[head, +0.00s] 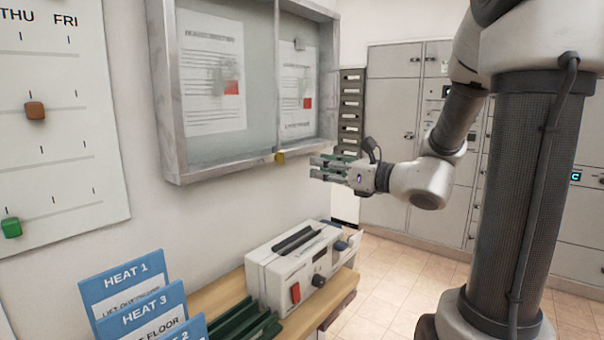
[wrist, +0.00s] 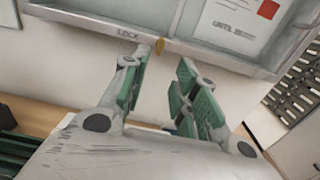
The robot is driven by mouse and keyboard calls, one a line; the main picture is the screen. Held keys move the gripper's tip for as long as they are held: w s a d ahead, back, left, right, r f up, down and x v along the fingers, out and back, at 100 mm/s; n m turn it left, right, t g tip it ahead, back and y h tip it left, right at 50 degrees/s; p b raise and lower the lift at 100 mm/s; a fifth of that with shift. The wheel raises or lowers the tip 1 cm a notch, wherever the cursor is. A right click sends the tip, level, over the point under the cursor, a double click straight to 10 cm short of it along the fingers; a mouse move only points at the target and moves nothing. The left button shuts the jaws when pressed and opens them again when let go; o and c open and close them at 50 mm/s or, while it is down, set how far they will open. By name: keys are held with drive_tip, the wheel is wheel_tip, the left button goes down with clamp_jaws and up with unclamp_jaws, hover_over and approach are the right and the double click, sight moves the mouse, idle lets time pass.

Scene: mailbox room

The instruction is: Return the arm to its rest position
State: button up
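My gripper (head: 325,168) is raised in front of the wall-mounted notice case (head: 165,95), near its lower right part, and points left. In the wrist view its green-padded fingers (wrist: 160,90) stand apart with nothing between them. A small brass-coloured piece (head: 280,157) sits on the case's lower frame, just beyond the fingertips. It also shows in the wrist view (wrist: 159,46), beside the word LOCK. The arm is bent and reaches out to the left from my column.
A white machine (head: 290,270) with a red switch stands on a wooden shelf (head: 217,294) below the gripper. Blue HEAT cards (head: 125,285) stand at lower left. Grey lockers (head: 390,140) and a dark slotted rack (head: 351,110) are behind. Tiled floor (head: 385,275) is open at right of the shelf.

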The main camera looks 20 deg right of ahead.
drive_tip(key=s+f+n+g+h, duration=0.2)
drive_tip(key=s+f+n+g, duration=0.8)
drive_tip(key=s+f+n, duration=0.5)
drive_tip(key=s+d+n+g+h, duration=0.3)
drive_tip(key=s+d+n+h, duration=0.1)
drive_tip(key=s+d+n, duration=0.3)
wheel_tip(320, 180, up, 7)
drive_tip(key=s+d+n+t+h, duration=0.1)
drive_tip(key=n+t+h, duration=0.1)
drive_tip(key=n, duration=0.5)
drive_tip(key=shift+s+r+n+h, duration=0.2)
drive_tip(key=shift+n+h, duration=0.1)
drive_tip(key=shift+h, duration=0.6)
drive_tip(key=shift+d, duration=0.1)
